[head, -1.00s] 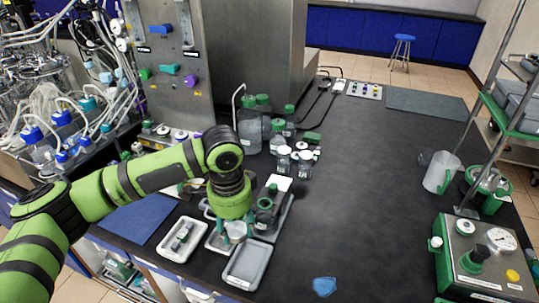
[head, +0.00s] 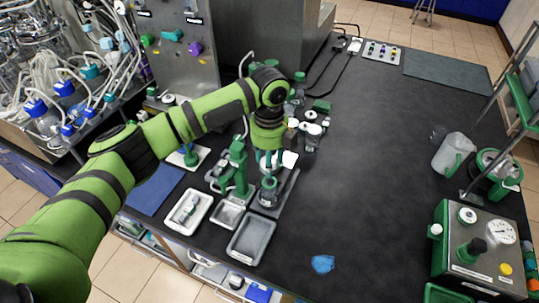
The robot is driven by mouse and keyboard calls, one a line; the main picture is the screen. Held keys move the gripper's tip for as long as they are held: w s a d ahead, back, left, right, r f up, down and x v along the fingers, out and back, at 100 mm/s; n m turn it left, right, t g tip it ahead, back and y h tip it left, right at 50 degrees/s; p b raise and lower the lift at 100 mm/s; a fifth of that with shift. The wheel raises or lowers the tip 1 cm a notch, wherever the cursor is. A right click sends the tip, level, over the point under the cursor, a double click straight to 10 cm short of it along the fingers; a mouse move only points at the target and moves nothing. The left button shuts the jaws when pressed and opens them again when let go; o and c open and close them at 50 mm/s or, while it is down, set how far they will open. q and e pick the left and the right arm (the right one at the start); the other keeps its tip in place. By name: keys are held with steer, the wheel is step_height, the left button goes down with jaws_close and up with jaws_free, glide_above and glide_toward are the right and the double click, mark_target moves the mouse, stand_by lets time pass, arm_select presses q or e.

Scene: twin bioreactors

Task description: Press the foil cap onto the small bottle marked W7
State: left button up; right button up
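My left gripper (head: 269,160) reaches in from the left, pointing down, its teal fingers around a small silvery piece that looks like the foil cap (head: 268,168). It is above a dark, round-based holder (head: 269,197) on a grey plate. A bottle seems to stand in this holder, mostly hidden under the gripper. I cannot read a W7 mark, nor tell whether the cap touches the bottle. A small metal tray (head: 228,214) lies to the left of the holder. My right gripper is not in view.
A green stand (head: 238,168) rises close left of the gripper. A white tray (head: 188,211) and a grey tray (head: 251,238) lie near the front edge. White-capped jars (head: 312,128) stand behind. A control box (head: 480,250) is at right. The middle of the bench is clear.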

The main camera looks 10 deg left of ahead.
mark_target(269, 182)
arm_select(q)
steer(key=shift+f+b, duration=0.7)
steer(key=shift+f, duration=0.1)
step_height(269, 182, down, 2)
steer(key=shift+f+b, duration=0.1)
steer(key=shift+b, duration=1.15)
steer(key=shift+f, duration=1.05)
steer(key=shift+p, duration=0.6)
steer(key=shift+f+p, duration=0.15)
steer(key=shift+p, duration=0.2)
steer(key=shift+p, duration=0.35)
